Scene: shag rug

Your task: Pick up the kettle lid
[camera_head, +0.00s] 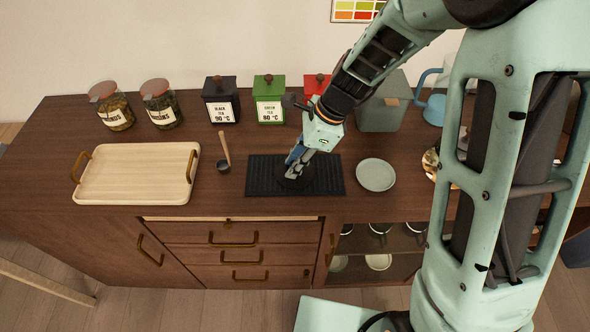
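My gripper (293,172) points down over the black ribbed mat (330,178) near the front middle of the sideboard. A dark round thing (293,183), perhaps the kettle lid, is at its fingertips. It is dark on dark and partly hidden by the fingers, so I cannot tell whether they grip it or whether it rests on the mat. A blue kettle-like vessel (433,108) with a curved handle stands at the back right, partly hidden behind my body.
A wooden tray (135,172) and a ladle (224,150) lie left of the mat; a pale plate (376,175) lies right. Jars (111,108), black (221,100), green (269,100) and red tins (315,84), and a grey-green box (383,112) line the back.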

